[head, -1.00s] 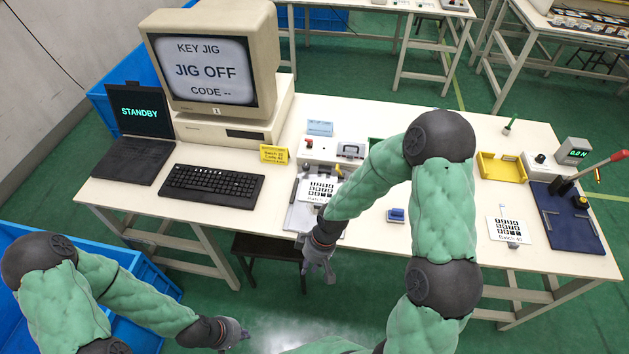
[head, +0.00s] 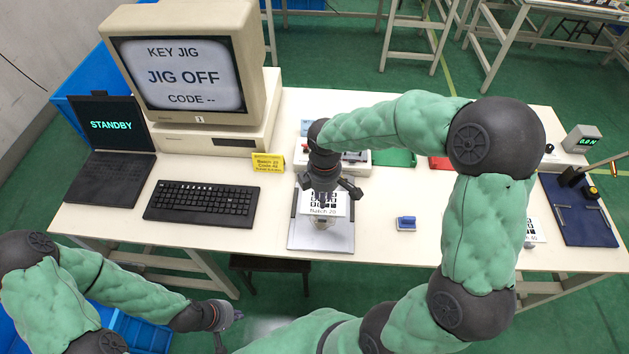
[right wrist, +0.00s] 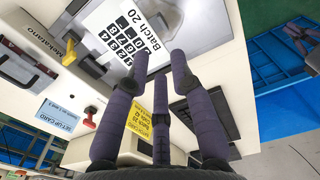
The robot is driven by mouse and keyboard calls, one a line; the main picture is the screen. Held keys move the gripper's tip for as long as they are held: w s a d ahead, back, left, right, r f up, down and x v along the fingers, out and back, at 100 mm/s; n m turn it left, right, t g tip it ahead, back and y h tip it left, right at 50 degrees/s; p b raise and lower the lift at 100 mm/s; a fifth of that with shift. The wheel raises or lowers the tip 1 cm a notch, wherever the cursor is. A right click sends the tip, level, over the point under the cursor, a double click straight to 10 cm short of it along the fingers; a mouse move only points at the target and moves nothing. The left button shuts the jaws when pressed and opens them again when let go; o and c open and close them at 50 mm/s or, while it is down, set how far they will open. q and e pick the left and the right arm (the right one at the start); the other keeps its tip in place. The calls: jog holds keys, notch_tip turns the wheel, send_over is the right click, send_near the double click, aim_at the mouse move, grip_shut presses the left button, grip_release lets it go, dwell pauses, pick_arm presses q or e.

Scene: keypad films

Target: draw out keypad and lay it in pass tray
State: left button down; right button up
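A white keypad film (head: 324,203) marked "Batch 20" lies in the grey jig (head: 309,232) at the table's front middle. It shows at the top of the right wrist view (right wrist: 124,34). My right gripper (head: 331,196) hangs over the keypad, fingers pointing down, hiding part of it. Its fingers (right wrist: 161,62) are spread with nothing between them; whether they touch the film I cannot tell. My left gripper (head: 226,325) is open and empty, low in front of the table. A green tray (head: 396,158) lies behind my right arm; no pass label is readable.
The monitor (head: 180,73) reads JIG OFF and the laptop (head: 110,126) STANDBY. A keyboard (head: 201,206) and yellow card (head: 268,163) stand left of the jig. A blue-and-white block (head: 406,223) stands right. A red tray (head: 439,162) is partly hidden by my right arm.

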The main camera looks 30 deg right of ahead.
aim_at(322, 220)
notch_tip(322, 220, down, 11)
jog(key=b, duration=0.4)
jog(key=shift+s+r, duration=0.1)
jog(key=shift+r, duration=0.05)
grip_shut()
